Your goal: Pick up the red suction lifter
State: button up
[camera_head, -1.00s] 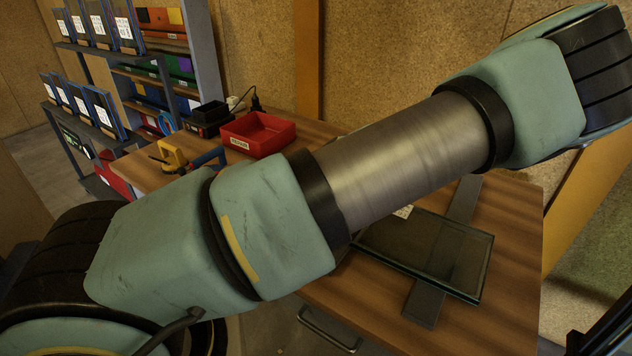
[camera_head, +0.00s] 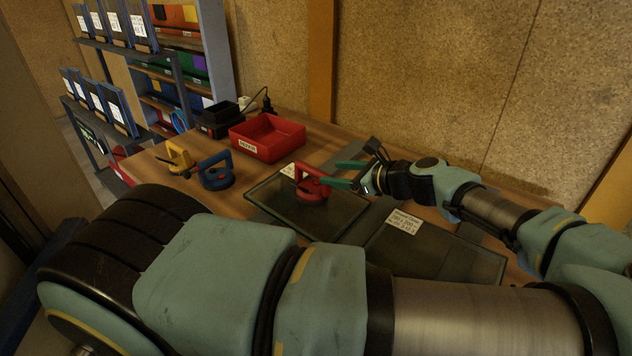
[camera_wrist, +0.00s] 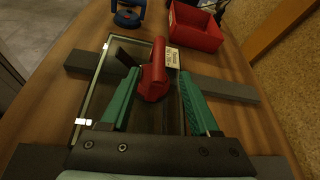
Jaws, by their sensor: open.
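The red suction lifter (camera_head: 312,184) stands on a glass pane (camera_head: 335,218) on the wooden table. In the wrist view the lifter (camera_wrist: 154,76) shows its handle upright, between and just beyond the green fingers. My gripper (camera_head: 350,174) is open, low over the pane and to the right of the lifter, with its fingers pointing at it. The wrist view also shows my gripper (camera_wrist: 158,98) with the fingers spread on both sides of the lifter. I cannot tell whether a finger touches it.
A blue lifter (camera_head: 217,173) and a yellow one (camera_head: 177,158) stand to the left. A red bin (camera_head: 267,138) is behind, beside a black box (camera_head: 217,119). A second labelled glass pane (camera_head: 440,250) lies to the right. A chipboard wall (camera_head: 420,70) closes the back.

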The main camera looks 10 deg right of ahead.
aim_at(321, 172)
jog(key=x, duration=0.3)
jog(key=shift+w+p, duration=0.1)
jog(key=shift+p, duration=0.25)
jog(key=p+x, duration=0.2)
jog(key=x, duration=0.2)
jog(key=shift+w+a+f+p, duration=0.15)
jog(key=shift+a+f+p, duration=0.05)
jog(key=shift+a+p, duration=0.15)
jog(key=shift+w+a+f, duration=0.1)
jog(key=shift+w+f, duration=0.15)
jog(key=shift+f, duration=0.1)
grip_shut()
jog(key=shift+r, duration=0.1)
dwell(0.4)
